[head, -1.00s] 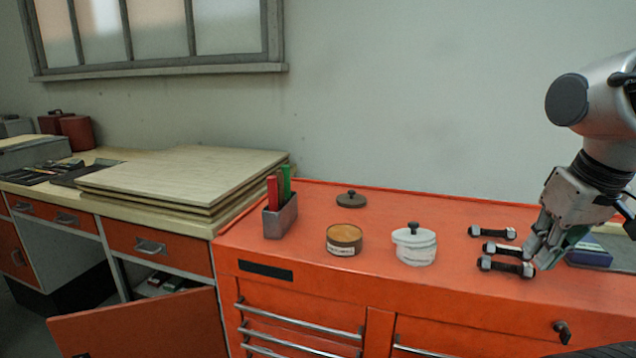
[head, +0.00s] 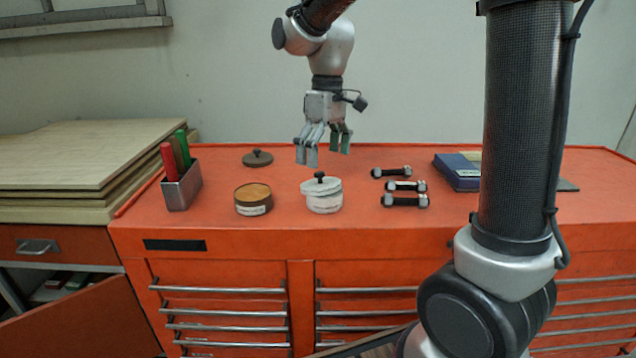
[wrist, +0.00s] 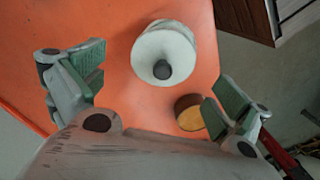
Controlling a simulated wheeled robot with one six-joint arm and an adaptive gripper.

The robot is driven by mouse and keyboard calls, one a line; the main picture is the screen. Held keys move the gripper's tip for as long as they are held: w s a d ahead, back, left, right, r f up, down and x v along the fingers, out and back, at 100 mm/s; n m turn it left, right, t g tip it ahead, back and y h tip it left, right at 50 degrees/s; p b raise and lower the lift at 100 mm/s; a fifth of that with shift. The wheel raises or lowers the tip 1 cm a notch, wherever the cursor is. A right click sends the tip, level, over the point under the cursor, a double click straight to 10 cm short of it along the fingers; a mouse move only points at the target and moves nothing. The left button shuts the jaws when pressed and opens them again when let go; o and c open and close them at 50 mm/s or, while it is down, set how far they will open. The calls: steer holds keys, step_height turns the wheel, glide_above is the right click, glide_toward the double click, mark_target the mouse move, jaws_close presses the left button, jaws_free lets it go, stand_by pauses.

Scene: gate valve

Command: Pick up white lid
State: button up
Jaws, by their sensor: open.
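The white lid (head: 320,185) with a dark knob sits on a white pot (head: 325,204) on the orange cabinet top. The lid looks slightly off-centre on the pot. In the wrist view the lid (wrist: 160,55) shows from above, with its knob beyond the fingertips and between the two fingers' lines. My gripper (head: 324,158) is open and empty, pointing down above the lid, clear of it. The wrist view also shows my gripper (wrist: 155,90) with its green-padded fingers spread wide.
A tan-topped round tin (head: 253,198) stands left of the pot. A dark lid (head: 257,158) lies behind it. A metal holder (head: 182,187) with red and green handles is at left. Several bolts (head: 405,186) and a blue box (head: 457,171) lie at right.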

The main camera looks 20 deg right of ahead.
mark_target(318, 172)
steer(key=shift+w+a+r+n, duration=0.2)
steer(key=shift+w+r+n, duration=0.15)
steer(key=shift+r, duration=0.1)
steer(key=shift+w+a+r+n, duration=0.15)
steer(key=shift+w+r+n, duration=0.1)
steer(key=shift+w+r, duration=0.15)
steer(key=shift+s+n, duration=0.3)
steer(key=shift+s, duration=0.15)
steer(key=f, duration=0.5)
steer(key=a+f, duration=0.1)
steer(key=f, duration=0.1)
steer(key=shift+s+f, duration=0.25)
steer(key=shift+f, duration=0.05)
steer(key=c, duration=0.9)
